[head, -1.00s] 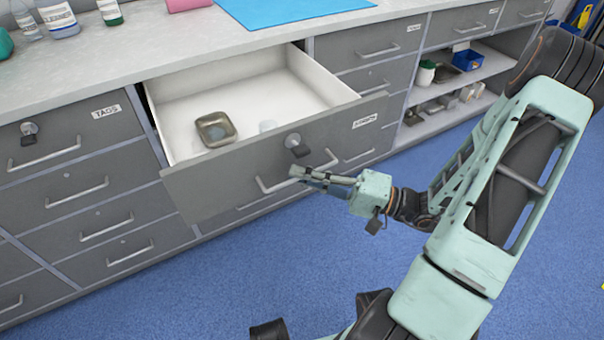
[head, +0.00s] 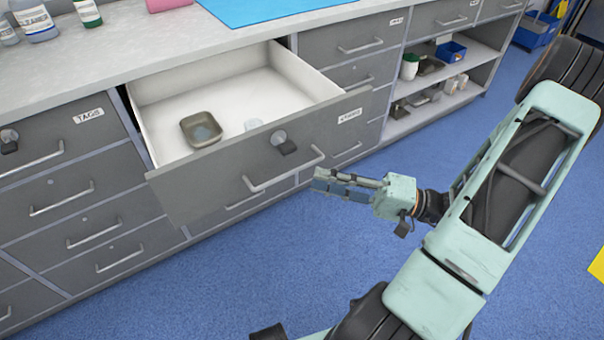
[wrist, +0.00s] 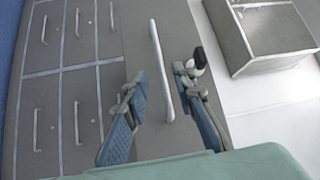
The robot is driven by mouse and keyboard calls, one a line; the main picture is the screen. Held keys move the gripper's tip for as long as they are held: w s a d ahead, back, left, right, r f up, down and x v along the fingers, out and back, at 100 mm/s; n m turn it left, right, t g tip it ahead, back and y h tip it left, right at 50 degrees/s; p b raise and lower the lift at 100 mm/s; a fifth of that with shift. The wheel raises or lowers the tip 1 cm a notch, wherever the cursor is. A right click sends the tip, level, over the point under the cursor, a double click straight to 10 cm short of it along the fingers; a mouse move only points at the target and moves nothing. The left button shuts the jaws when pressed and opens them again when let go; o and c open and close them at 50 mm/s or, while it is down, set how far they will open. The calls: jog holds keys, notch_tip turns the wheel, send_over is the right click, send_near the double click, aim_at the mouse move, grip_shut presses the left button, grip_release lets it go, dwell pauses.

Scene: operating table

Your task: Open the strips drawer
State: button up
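The strips drawer (head: 215,185) stands pulled well out of the cabinet, with its white inside showing. Its label (head: 350,116) is on the front, too blurred to read fully. Its bar handle (head: 284,171) is on the front; in the wrist view the handle (wrist: 161,70) appears beyond and between my fingers. My gripper (head: 318,183) is just in front of the drawer front, to the right of the handle, apart from it. In the wrist view my gripper (wrist: 172,115) has its two blue-padded fingers spread, with nothing held.
The TAGS drawer (head: 65,135) at left is closed. Blue floor (head: 330,240) is clear.

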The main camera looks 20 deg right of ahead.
jog(key=v, duration=0.4)
jog(key=shift+d, duration=0.1)
dwell(0.3)
